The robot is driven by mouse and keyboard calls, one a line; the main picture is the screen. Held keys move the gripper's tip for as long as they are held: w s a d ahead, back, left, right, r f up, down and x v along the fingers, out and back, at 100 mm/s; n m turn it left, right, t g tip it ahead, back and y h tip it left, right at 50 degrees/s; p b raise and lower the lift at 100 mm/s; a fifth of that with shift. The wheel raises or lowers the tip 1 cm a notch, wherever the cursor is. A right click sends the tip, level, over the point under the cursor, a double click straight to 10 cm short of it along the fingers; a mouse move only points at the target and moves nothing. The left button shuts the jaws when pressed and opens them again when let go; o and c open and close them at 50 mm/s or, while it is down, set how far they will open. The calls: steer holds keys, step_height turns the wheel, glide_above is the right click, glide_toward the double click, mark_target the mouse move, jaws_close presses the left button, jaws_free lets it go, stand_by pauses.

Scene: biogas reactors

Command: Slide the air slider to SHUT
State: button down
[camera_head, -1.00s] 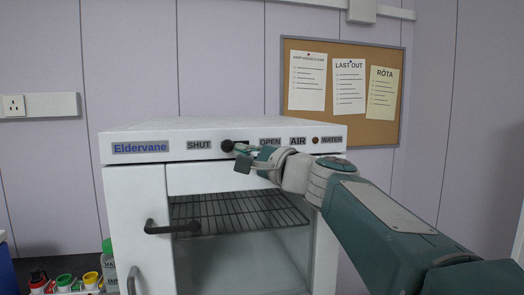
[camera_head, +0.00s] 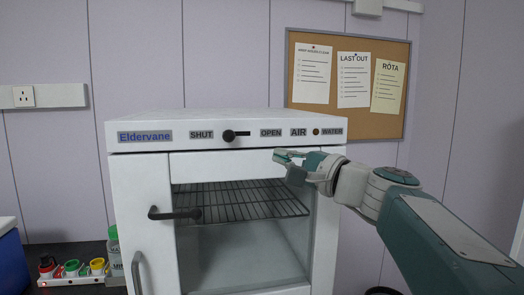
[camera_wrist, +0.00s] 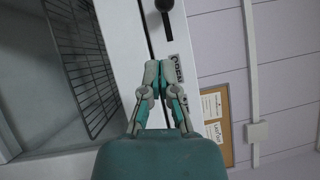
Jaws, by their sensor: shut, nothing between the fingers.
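The air slider's black knob (camera_head: 229,135) sits at the left end of its dark slot, beside the SHUT label (camera_head: 202,135). The OPEN label (camera_head: 271,133) and AIR label (camera_head: 298,132) are to the right of the slot. In the wrist view the knob (camera_wrist: 164,5) shows at the top edge, with a label (camera_wrist: 176,68) below it. My gripper (camera_head: 277,155) is shut and empty, below and right of the knob and apart from it. Its closed fingertips (camera_wrist: 158,66) show in the wrist view.
The white Eldervane cabinet (camera_head: 140,190) has a dark door handle (camera_head: 174,213) and a wire shelf (camera_head: 240,203) inside. A notice board (camera_head: 345,122) hangs behind. The space in front of the cabinet's left side is clear.

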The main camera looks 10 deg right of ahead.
steer(key=s+d, duration=0.2)
steer(key=d, duration=0.3)
steer(key=s+a+f+n+g+h, duration=0.1)
steer(key=s+a+f+n+g, duration=0.2)
steer(key=f, duration=0.4)
steer(key=s+a+f+n+g+h, duration=0.2)
steer(key=s+a+f+g, duration=0.1)
steer(key=a+f, duration=0.35)
steer(key=s+d+f+n+g+h, duration=0.2)
steer(key=s+f+n+h, duration=0.2)
steer(key=s+f, duration=0.3)
steer(key=s+d+f+n+g+h, duration=0.2)
steer(key=s+f, duration=0.4)
steer(key=f, duration=0.6)
steer(key=shift+s+d+n+g+h, duration=0.35)
steer(key=shift+d+n+h, duration=0.4)
steer(key=shift+n+h, duration=0.2)
